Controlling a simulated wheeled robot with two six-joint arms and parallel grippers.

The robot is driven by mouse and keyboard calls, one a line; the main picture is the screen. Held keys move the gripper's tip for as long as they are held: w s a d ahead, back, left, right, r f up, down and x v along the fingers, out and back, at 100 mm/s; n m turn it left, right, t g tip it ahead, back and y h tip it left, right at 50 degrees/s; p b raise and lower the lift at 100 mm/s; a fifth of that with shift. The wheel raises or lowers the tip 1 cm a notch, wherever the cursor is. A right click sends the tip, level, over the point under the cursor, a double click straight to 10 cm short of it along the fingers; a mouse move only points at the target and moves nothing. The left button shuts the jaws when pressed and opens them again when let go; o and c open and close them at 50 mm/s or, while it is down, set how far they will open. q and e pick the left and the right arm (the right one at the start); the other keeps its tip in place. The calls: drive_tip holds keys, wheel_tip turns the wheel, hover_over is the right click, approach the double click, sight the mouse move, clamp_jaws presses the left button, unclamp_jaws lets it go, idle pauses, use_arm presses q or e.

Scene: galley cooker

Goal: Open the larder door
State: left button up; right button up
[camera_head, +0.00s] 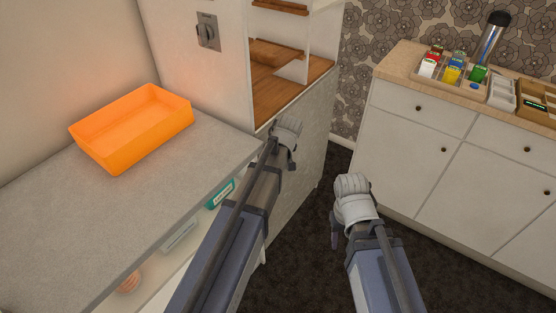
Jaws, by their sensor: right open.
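A tall white cabinet stands at the back, with a grey metal handle plate (208,31) on its white front panel (190,65). To the right of that panel, wooden shelves (275,55) show in an open compartment; I cannot tell which panel is the larder door. My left gripper (287,131) is by the cabinet's lower front, below the shelves; its fingers are mostly hidden and I cannot see whether it touches anything. My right gripper (352,187) is open and empty over the dark floor, apart from the cabinet.
An orange tray (135,130) sits on the grey worktop (90,220) at left. Lit shelves (180,237) with small items lie under it. At right, a white sideboard (400,150) carries an organiser of coloured packets (452,72) and a dark-topped cylinder (493,38). Dark floor (310,240) lies between.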

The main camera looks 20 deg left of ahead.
use_arm(q)
clamp_jaws()
idle(0.9)
